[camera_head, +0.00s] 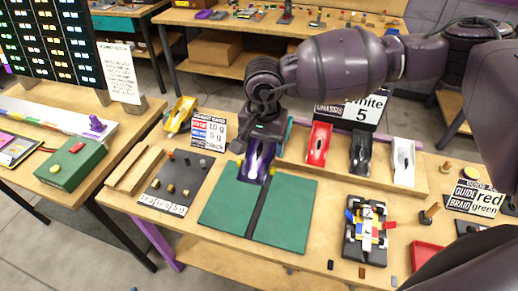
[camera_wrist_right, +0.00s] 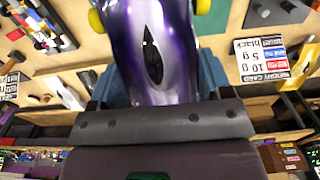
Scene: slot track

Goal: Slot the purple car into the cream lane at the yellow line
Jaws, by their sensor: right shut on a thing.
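The purple car (camera_head: 259,160), with a white-streaked body and yellow wheels, is at the back edge of the green mat. My right gripper (camera_head: 263,146) is shut on it from above. I cannot tell whether the car touches the mat or hangs just above it. In the right wrist view the car body (camera_wrist_right: 158,50) fills the middle between the blue fingers, its dark cockpit slot facing the camera. A pale lane-like board (camera_head: 55,122) with a coloured strip lies on the left table; I cannot make out a cream lane or yellow line with certainty. My left gripper is not in view.
Red (camera_head: 319,143), black (camera_head: 361,152) and white (camera_head: 403,160) cars stand on a wooden rack to the right. A brick-built chassis (camera_head: 366,230) is right of the green mat (camera_head: 290,215). A weight board (camera_head: 176,182) is to its left. A floor gap separates the tables.

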